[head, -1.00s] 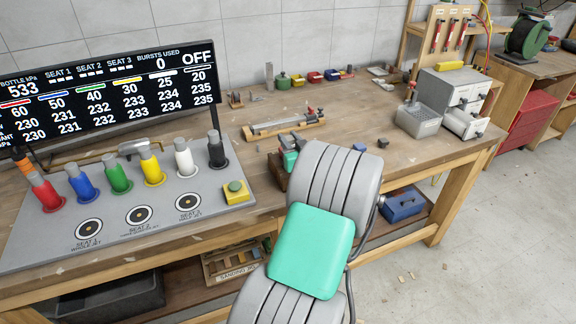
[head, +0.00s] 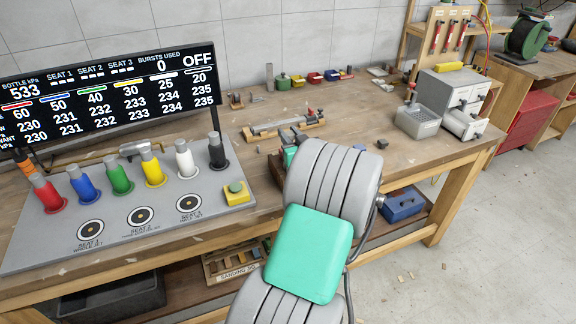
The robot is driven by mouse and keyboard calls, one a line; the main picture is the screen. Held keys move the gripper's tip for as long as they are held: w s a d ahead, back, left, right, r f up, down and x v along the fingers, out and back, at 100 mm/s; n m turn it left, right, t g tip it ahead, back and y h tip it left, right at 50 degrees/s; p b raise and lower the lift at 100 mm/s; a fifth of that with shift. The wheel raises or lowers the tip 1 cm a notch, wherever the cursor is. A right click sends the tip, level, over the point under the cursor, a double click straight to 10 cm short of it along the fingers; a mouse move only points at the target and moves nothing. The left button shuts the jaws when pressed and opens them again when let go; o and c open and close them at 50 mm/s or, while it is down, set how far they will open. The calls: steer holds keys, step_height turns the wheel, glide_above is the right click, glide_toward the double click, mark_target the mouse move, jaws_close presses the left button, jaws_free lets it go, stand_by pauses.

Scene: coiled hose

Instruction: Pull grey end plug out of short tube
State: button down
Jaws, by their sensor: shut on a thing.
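My gripper (head: 290,154) shows only in part, as a small teal and dark shape just past my large grey and teal arm, which hides most of it. It is low over the near edge of the bench, at a dark reddish-brown block (head: 276,171). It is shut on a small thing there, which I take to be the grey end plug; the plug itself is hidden. I cannot make out the short tube at the gripper or whether the plug is still in it. A silver tube-like piece (head: 278,125) lies on a wooden cradle farther back.
The panel with several coloured knobs and a yellow button box (head: 236,192) stands left of my gripper. A grey drawer unit (head: 452,95) and a perforated grey block (head: 417,121) stand at the right. Small pieces lie on the bench (head: 345,110); its middle right is mostly clear.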

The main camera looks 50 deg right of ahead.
steer(key=shift+r+p, duration=0.55)
steer(key=shift+r, duration=0.85)
